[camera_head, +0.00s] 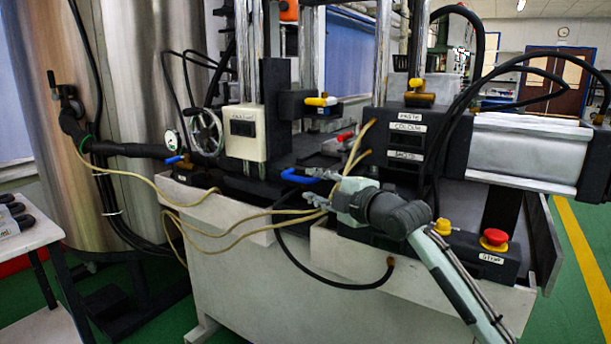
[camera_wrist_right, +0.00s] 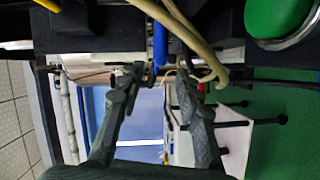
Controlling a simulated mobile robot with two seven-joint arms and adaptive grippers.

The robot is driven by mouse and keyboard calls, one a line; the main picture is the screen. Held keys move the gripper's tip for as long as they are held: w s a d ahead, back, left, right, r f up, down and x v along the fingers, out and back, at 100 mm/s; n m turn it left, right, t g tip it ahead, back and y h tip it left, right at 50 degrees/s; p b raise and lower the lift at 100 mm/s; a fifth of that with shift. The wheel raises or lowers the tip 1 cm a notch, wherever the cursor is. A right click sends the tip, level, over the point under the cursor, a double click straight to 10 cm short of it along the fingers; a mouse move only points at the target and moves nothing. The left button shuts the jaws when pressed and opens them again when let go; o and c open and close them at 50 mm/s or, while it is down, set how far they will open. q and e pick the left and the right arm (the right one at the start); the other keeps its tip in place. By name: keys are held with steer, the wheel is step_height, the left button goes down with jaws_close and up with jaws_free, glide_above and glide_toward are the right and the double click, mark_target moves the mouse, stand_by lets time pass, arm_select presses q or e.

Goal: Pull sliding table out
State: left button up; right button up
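The blue handle (camera_head: 297,176) sits at the front of the dark sliding table area (camera_head: 300,151), between the white-faced press column and the control block. My right gripper (camera_head: 311,187) is just right of and slightly below the handle, with its fingers pointing left. In the right wrist view, the blue handle (camera_wrist_right: 160,42) runs upright, in line with the gap between the spread fingers of my right gripper (camera_wrist_right: 157,84). The gripper looks open, and I see no grip on the handle. My left gripper is not in view.
Beige hoses (camera_head: 258,214) hang across the machine front close to my right gripper. A black hose (camera_head: 335,284) loops below. A red stop button (camera_head: 494,237) is at the right. A white side table (camera_head: 27,240) stands at the left, with green floor between.

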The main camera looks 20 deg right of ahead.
mark_target(300, 180)
steer(key=shift+w+a+r, duration=0.1)
steer(key=shift+w+a, duration=0.05)
steer(key=shift+w, duration=0.3)
steer(key=p+x, duration=0.1)
steer(key=x, duration=0.5)
steer(key=shift+w+a, duration=0.2)
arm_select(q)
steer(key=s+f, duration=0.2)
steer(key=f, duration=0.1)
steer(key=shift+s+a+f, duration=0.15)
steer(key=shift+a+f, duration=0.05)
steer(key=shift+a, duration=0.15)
arm_select(e)
steer(key=shift+c, duration=0.5)
jaws_close()
